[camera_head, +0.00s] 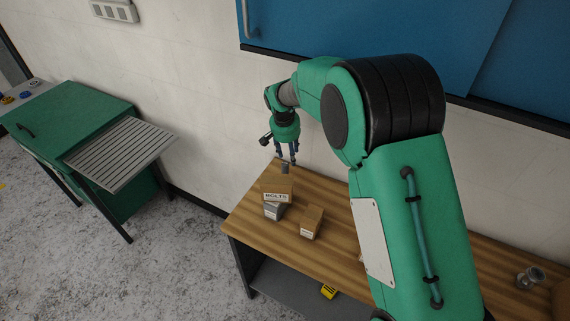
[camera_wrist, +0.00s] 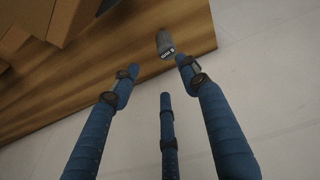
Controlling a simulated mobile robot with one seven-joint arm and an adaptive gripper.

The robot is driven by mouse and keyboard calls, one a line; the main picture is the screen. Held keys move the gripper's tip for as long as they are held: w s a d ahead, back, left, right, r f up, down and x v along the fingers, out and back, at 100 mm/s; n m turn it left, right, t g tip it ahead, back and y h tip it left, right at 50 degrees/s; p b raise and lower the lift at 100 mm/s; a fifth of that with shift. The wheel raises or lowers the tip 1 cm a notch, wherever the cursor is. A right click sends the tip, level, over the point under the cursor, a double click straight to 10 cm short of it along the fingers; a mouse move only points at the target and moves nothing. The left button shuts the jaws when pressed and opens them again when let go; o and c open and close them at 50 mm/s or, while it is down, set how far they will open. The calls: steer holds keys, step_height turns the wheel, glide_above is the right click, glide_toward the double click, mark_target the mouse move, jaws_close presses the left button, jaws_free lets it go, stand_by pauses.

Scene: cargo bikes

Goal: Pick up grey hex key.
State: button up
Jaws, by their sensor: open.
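A small grey piece with a white label, which looks like the grey hex key (camera_wrist: 164,42), lies on the wooden table near its edge in the wrist view. It also shows small and dark below my gripper in the head view (camera_head: 285,169). Its full shape is hard to tell. My gripper (camera_wrist: 158,77) has three blue fingers, spread open and empty. The fingertips are close to the grey piece, with one tip almost beside its labelled end. In the head view my gripper (camera_head: 286,161) points down over the back left of the table.
On the wooden table (camera_head: 340,200) a cardboard box marked BOLTS (camera_head: 278,188) sits above a grey box (camera_head: 273,211), near another cardboard box (camera_head: 312,222). The white wall (camera_head: 210,110) is close behind. A metal fitting (camera_head: 530,277) stands far right.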

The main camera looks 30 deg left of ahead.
mark_target(285, 163)
steer(key=f+m, duration=0.1)
steer(key=a+f+p, duration=0.1)
steer(key=f, duration=0.1)
steer(key=f+m, duration=0.1)
steer(key=shift+a+f+m+g+p, duration=0.3)
steer(key=shift+a+f+g, duration=0.05)
steer(key=shift+a+g, duration=0.05)
steer(key=shift+s+f+m, duration=0.15)
steer(key=shift+f+m, duration=0.15)
steer(key=shift+f, duration=0.15)
steer(key=shift+f, duration=0.65)
steer(key=shift+w+f, duration=0.25)
steer(key=shift+f, duration=1.3)
steer(key=shift+w+f, duration=0.2)
steer(key=shift+f, duration=1.35)
